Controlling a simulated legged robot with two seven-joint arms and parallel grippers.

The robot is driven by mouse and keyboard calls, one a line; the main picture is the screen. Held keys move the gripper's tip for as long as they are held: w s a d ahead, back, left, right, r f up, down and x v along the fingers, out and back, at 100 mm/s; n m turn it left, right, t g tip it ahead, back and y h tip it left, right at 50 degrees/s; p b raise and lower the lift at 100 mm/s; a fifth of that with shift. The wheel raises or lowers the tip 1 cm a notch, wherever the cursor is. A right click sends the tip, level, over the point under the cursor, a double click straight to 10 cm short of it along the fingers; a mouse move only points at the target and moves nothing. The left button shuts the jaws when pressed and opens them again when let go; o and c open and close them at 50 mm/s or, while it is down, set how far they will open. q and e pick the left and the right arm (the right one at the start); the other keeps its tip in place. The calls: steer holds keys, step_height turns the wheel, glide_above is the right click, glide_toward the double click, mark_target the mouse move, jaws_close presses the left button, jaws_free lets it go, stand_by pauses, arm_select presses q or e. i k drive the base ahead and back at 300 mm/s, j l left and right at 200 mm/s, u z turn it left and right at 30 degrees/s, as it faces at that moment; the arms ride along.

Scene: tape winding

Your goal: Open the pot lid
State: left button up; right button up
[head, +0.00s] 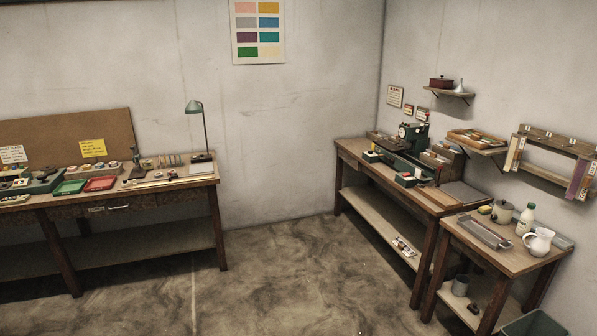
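A small cream pot (502,215) with its lid on stands at the back of the small side table (478,240) on the right. It is far from me and small in the picture, so details of its lid are hard to tell. Neither of my grippers shows in the head view.
Next to the pot are a white bottle (525,219), a white jug (538,242), a yellow sponge-like block (485,210) and a grey tray (484,233). A longer workbench (425,197) adjoins the side table. A dark green bin (535,325) stands below. The floor (290,285) between the benches is clear.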

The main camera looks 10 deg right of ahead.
mark_target(502, 203)
steer(key=i+l+z, duration=0.3)
steer(key=i+z, duration=0.15)
steer(key=i, duration=0.15)
steer(key=i+l+z, duration=0.1)
steer(key=i+z, duration=0.3)
steer(key=i, duration=0.25)
steer(key=i+j+z, duration=0.15)
steer(key=i+z, duration=0.3)
steer(key=i, duration=0.15)
steer(key=i+j+z, duration=0.45)
steer(key=i, duration=0.15)
steer(key=i+l+z, duration=0.1)
steer(key=i, duration=0.4)
steer(key=i+l+z, duration=0.1)
steer(key=i+l, duration=0.15)
steer(key=i, duration=0.25)
steer(key=i+l+z, duration=0.1)
steer(key=i, duration=0.4)
